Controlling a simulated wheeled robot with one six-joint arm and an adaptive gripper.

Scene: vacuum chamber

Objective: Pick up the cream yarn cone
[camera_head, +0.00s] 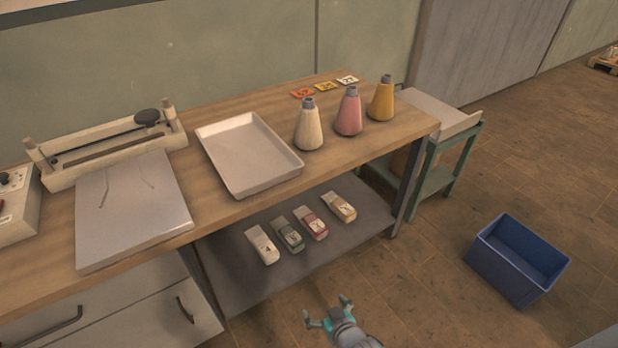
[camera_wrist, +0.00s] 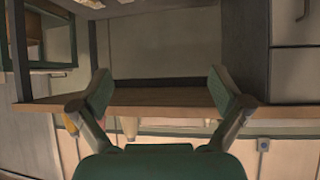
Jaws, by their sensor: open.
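The cream yarn cone (camera_head: 308,128) stands upright on the wooden table, with a grey tip on top. It is the leftmost of three cones, right of the white tray. In the wrist view, which looks upside down, a small pale part beyond the table edge appears to be the cream cone (camera_wrist: 131,127). My gripper (camera_head: 326,312) is low in front of the table, well away from the cone. Its fingers are spread and empty, as the wrist view also shows (camera_wrist: 162,87).
A pink cone (camera_head: 348,113) and a yellow cone (camera_head: 381,101) stand close to the right. The white tray (camera_head: 291,172) lies left. The wooden tabletop (camera_head: 215,208) overhangs a lower shelf (camera_head: 353,236) holding several labelled packets. A blue bin (camera_head: 500,272) sits on the floor.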

